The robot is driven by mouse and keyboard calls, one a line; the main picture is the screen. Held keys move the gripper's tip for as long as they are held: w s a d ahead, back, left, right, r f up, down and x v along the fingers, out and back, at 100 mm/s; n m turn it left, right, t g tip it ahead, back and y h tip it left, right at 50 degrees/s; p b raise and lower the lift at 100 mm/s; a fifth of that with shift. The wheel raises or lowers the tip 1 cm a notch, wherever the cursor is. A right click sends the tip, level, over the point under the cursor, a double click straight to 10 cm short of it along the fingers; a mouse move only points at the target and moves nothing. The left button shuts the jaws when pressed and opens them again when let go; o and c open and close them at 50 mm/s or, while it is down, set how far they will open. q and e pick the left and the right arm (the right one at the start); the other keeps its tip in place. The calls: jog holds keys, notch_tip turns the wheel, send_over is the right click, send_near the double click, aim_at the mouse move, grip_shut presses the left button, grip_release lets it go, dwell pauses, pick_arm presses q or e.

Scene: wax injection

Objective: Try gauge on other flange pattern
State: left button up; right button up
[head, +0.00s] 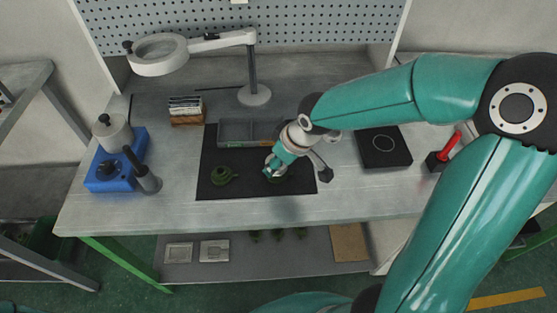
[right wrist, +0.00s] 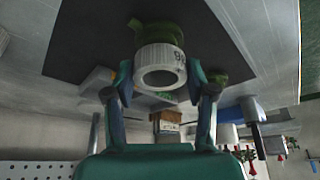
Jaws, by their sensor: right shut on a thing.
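My right gripper (right wrist: 160,92) is shut on the ring gauge (right wrist: 160,68), a white ring with dark markings on its side. In the head view my right gripper (head: 272,171) is low over the right half of the black mat (head: 212,154). Green wax (right wrist: 152,33) shows behind the gauge in the right wrist view. I cannot tell whether the gauge touches it. One green flange pattern (head: 222,176) stands free on the mat's left half. Another green piece (head: 280,179) is partly hidden under my right gripper. My left gripper is not in view.
A grey tray (head: 234,131) lies at the mat's back. A magnifier lamp (head: 252,95) stands behind it. A blue machine (head: 113,165) is at left, a black plate (head: 383,145) at right. The bench front left (head: 170,209) is clear.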

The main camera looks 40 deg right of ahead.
jog(key=shift+s+f+b, duration=0.1)
jog(key=shift+f+b, duration=0.65)
jog(key=shift+b, duration=0.05)
dwell(2.5)
jog(key=shift+r, duration=0.1)
jog(key=shift+r+p, duration=2.1)
jog(key=shift+r, duration=0.6)
